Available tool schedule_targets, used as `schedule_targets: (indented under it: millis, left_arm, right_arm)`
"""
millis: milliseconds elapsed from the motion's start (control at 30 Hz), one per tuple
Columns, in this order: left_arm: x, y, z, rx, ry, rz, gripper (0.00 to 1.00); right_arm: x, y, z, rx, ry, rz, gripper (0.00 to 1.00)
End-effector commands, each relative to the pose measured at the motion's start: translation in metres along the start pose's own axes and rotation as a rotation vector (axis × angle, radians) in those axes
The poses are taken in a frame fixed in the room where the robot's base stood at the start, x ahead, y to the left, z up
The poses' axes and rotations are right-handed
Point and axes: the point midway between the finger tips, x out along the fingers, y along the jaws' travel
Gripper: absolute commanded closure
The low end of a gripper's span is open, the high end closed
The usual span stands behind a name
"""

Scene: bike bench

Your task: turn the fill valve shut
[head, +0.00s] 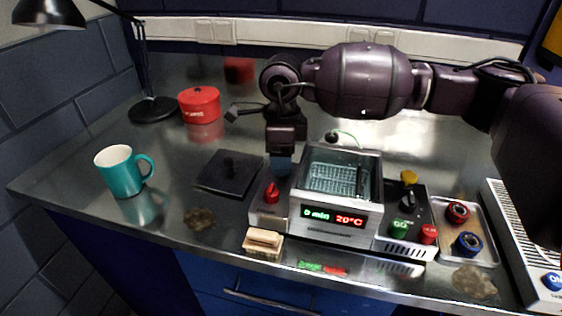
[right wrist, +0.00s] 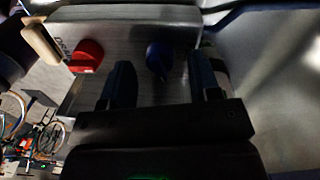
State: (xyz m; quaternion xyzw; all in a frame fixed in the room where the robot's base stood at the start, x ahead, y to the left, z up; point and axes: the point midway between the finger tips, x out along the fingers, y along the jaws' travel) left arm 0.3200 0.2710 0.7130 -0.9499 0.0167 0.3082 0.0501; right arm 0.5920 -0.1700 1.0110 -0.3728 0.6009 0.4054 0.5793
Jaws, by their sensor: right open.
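My right gripper (head: 281,168) hangs pointing down over the left side panel (head: 266,213) of the bench bath. In the right wrist view its two fingers (right wrist: 163,70) are apart, with a blue knob (right wrist: 158,57) in line with the gap between them. I cannot tell how far the fingertips are from the knob. A red knob (head: 271,192) sits on the same panel, nearer the front; it also shows in the wrist view (right wrist: 86,57), left of the fingers. The blue knob is hidden behind the gripper in the head view. My left gripper is out of view.
The bath (head: 335,210) holds a wire basket and shows "0 min" and "20°C". A black lid (head: 232,173) lies left of it, a wooden brush (head: 263,243) in front. A teal mug (head: 121,172) and red pot (head: 199,105) stand further left. A tray (head: 483,250) is right.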

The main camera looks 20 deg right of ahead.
Motion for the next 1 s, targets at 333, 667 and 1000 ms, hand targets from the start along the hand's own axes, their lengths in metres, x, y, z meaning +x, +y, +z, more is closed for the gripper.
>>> schedule_targets:
  millis: [333,667,1000]
  left_arm:
    - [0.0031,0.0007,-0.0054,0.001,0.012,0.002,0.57]
    - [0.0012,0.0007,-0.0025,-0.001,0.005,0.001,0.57]
    - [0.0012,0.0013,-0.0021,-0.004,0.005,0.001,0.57]
  right_arm:
    - [0.0138,0.0003,0.0003,0.000,-0.001,0.000,0.44]
    - [0.0136,0.0002,0.0001,0.000,-0.001,0.000,0.70]
    - [0.0138,0.0003,0.0001,-0.010,0.000,0.000,0.93]
